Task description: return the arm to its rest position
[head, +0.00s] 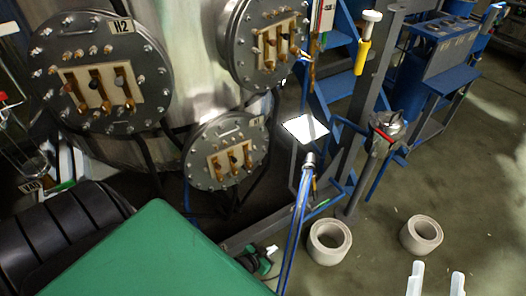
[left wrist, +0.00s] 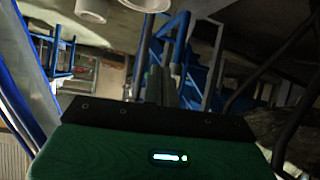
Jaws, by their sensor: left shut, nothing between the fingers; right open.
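My left gripper (left wrist: 163,78) shows in the left wrist view beyond its green and black housing. Its grey fingers are together with nothing between them. In the head view, a green and black part of my left arm fills the lower left, and I cannot make out the left fingertips there. My right gripper (head: 437,277) shows at the bottom right edge of the head view as two pale fingers standing apart. They are open and empty above the floor. The rest of the right arm is out of view.
A steel vessel (head: 190,60) with round bolted flanges (head: 97,75) stands at the back left. Blue steps (head: 338,85) and a red-handled valve (head: 388,128) on a post are behind. Two stone-coloured rings (head: 329,241) (head: 421,234) lie on the floor.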

